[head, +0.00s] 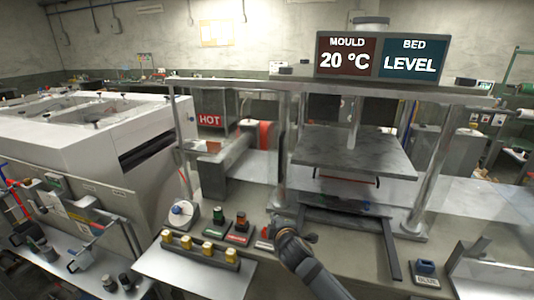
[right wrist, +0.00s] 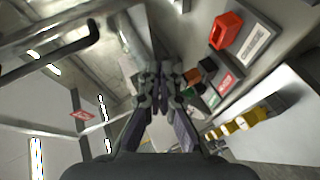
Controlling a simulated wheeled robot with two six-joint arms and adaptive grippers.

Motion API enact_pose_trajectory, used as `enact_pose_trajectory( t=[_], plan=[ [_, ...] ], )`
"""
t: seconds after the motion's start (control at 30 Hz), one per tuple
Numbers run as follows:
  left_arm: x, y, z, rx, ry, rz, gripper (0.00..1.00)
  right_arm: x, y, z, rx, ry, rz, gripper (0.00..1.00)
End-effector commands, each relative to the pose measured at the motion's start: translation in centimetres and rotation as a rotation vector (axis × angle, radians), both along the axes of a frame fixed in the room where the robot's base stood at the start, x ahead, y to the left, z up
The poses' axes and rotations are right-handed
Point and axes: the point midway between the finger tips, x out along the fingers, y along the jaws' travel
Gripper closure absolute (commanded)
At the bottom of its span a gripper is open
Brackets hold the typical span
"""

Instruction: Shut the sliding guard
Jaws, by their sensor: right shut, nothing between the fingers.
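The machine is a metal press with a thick grey plate (head: 355,150) between bright round posts (head: 281,150). I cannot pick out the sliding guard with certainty, or tell how far it stands open. Clear, glassy surfaces show around the frame. A dark bent bar (right wrist: 70,50), perhaps a handle, crosses the upper left of the right wrist view. My right gripper (head: 277,231) is low at the press's front, by the foot of the left front post. It is shut and empty, and its fingers (right wrist: 157,75) show closed in the right wrist view. My left gripper is out of view.
Labelled controls (head: 237,226) and several yellow-topped items (head: 208,248) line the front left. A display (head: 383,55) sits on top. A white machine (head: 85,130) stands left. A blue item (head: 426,267) is at front right.

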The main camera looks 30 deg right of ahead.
Motion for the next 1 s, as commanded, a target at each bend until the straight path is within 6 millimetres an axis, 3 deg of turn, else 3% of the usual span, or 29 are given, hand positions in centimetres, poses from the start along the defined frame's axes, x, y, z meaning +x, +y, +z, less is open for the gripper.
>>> enact_pose_trajectory(
  t=[0.03,0.13,0.2,0.3,0.57,1.0],
  plan=[
    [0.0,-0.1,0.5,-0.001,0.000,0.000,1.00,0.9,-0.2,4.0,-0.079,-0.053,0.026,1.00],
    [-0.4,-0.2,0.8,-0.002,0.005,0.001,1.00,1.8,-0.1,10.6,-0.240,-0.146,0.068,1.00],
    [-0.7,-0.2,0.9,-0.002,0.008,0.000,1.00,2.1,0.1,14.1,-0.327,-0.192,0.084,1.00],
    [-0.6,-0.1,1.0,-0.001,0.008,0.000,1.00,2.1,0.3,16.6,-0.396,-0.228,0.095,1.00],
    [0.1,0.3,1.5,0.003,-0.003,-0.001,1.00,3.0,0.0,17.1,-0.406,-0.233,0.094,1.00],
    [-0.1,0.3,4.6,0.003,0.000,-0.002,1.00,11.5,-2.9,17.2,-0.402,-0.232,0.094,1.00]
  ],
)
